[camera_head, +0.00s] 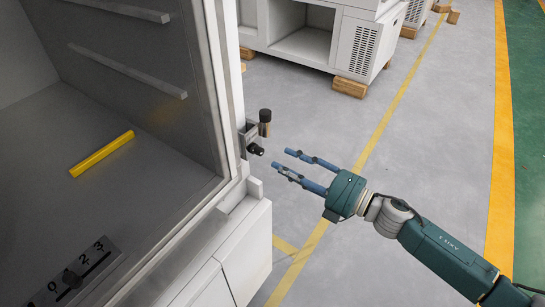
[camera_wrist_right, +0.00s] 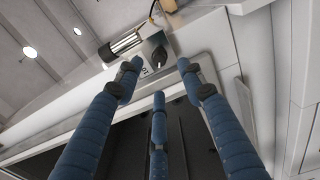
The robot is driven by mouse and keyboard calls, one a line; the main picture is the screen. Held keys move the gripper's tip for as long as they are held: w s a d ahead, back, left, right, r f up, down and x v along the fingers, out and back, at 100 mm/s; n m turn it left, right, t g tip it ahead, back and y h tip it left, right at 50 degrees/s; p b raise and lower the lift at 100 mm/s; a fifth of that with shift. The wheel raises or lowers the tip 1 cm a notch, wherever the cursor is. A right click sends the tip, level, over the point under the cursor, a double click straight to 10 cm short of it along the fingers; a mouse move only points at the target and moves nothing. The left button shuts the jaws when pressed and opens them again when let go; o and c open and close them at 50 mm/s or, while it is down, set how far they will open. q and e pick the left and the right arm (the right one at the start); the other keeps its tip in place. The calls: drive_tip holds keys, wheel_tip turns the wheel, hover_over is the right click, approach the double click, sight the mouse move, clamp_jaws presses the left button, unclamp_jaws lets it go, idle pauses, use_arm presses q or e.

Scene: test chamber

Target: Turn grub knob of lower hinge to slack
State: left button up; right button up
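The lower hinge (camera_head: 248,137) sits on the right edge of the chamber's front frame. It has a dark upright cylinder (camera_head: 265,122) and a small black knob (camera_head: 257,150) below it. In the right wrist view the black knob (camera_wrist_right: 155,52) is ahead of the fingertips, beside a ribbed metal cylinder (camera_wrist_right: 124,43). My left gripper is out of view.
The open chamber (camera_head: 150,160) fills the left, with a yellow bar (camera_head: 102,153) inside and a dial plate (camera_head: 75,277) at its lower front. A white cabinet (camera_head: 245,250) stands below the hinge. Another white machine (camera_head: 350,45) stands behind. The floor around my right arm is clear.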

drive_tip(key=v, duration=0.5)
drive_tip(key=shift+s+d, duration=0.15)
